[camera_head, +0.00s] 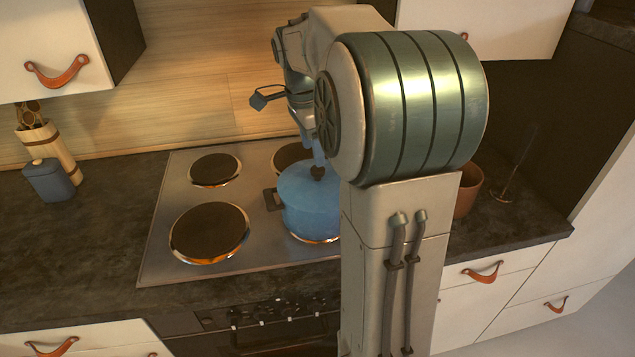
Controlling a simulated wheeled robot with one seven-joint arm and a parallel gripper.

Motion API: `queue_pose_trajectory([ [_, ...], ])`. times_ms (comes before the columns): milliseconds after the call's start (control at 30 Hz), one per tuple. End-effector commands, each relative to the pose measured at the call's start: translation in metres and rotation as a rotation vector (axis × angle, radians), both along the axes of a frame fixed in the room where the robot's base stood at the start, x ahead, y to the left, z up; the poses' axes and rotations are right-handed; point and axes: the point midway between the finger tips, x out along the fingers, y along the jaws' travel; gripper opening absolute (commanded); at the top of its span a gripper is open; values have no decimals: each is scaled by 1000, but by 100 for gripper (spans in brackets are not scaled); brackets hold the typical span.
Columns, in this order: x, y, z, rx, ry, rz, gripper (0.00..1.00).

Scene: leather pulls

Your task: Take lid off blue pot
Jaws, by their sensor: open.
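The blue pot (311,222) stands on the right front burner of the stove. Its blue lid (303,188) is on it, with a dark knob (317,172) at the top centre. A dark side handle (271,199) sticks out at the pot's left. The pot's right side is hidden behind my arm. My gripper (318,161) is above the lid with its fingers pointing down at the knob. It is open. The fingers are small and partly hidden by my arm, so I cannot tell whether they touch the knob.
The steel stove top (255,262) has bare burners at the left and one behind the pot. A blue-grey canister (49,180) and a utensil holder (48,148) stand far left. A terracotta pot (468,191) is right of my arm.

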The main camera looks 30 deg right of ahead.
Motion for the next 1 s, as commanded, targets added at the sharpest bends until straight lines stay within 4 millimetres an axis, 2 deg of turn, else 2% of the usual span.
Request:
queue_pose_trajectory([
  [100, -1, -1, -13, 0, 1, 1, 53],
  [267, -1, -4, -23, 1, 2, 0, 53],
  [533, -2, -12, -61, 0, 3, 1, 53],
  [867, -1, -12, -68, 0, -1, 2, 53],
  [1000, -1, -12, -68, 0, -1, 2, 14],
])
